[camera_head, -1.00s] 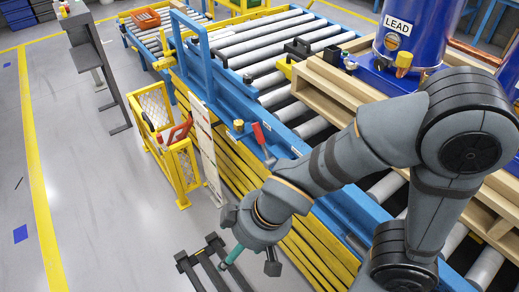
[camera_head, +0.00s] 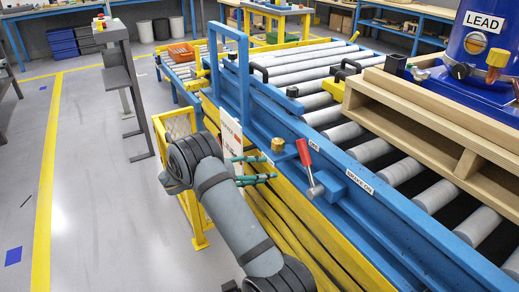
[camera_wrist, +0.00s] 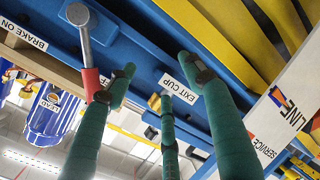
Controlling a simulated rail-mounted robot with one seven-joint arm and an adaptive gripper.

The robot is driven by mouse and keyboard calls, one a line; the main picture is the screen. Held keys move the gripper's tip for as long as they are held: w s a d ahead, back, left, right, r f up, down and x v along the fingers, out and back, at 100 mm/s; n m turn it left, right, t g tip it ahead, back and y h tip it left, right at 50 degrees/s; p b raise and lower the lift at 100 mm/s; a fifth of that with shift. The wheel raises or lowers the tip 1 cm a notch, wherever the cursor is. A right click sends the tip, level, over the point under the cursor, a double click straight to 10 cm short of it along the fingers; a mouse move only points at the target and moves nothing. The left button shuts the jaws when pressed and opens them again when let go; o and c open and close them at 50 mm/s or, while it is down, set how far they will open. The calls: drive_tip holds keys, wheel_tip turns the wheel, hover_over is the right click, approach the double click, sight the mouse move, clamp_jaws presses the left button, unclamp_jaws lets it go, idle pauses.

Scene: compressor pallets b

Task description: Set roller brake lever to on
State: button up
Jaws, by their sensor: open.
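The roller brake lever (camera_head: 304,155) has a red grip and a grey shaft on the blue conveyor side rail. Its grip points up and slightly left from the pivot, away from the BRAKE ON label (camera_head: 360,182). In the wrist view, the lever (camera_wrist: 92,82) hangs from the top left, with the BRAKE ON label (camera_wrist: 24,36) to its left. My gripper (camera_head: 273,168) has teal fingers, open and empty, left of the lever with a gap. In the wrist view its fingers (camera_wrist: 158,80) point up; one overlaps the grip's edge, and contact cannot be told there.
A brass-coloured cup (camera_head: 278,145) sits on the rail just left of the lever. A blue upright frame (camera_head: 243,85) rises behind my gripper. A wooden pallet (camera_head: 440,125) bearing the LEAD compressor (camera_head: 490,55) stands right.

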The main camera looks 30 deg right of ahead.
wheel_tip(320, 180, up, 6)
drive_tip(key=f+m+h, duration=0.1)
drive_tip(key=m+h, duration=0.1)
drive_tip(key=m, duration=0.1)
drive_tip(key=m+g+h, duration=0.1)
drive_tip(key=m+g, duration=0.3)
drive_tip(key=m, duration=0.5)
approach(301, 152)
drive_tip(key=x, duration=0.2)
drive_tip(key=b+x, duration=0.1)
drive_tip(key=x, duration=0.8)
drive_tip(key=shift+d+f, duration=0.1)
drive_tip(key=c, duration=0.3)
clamp_jaws()
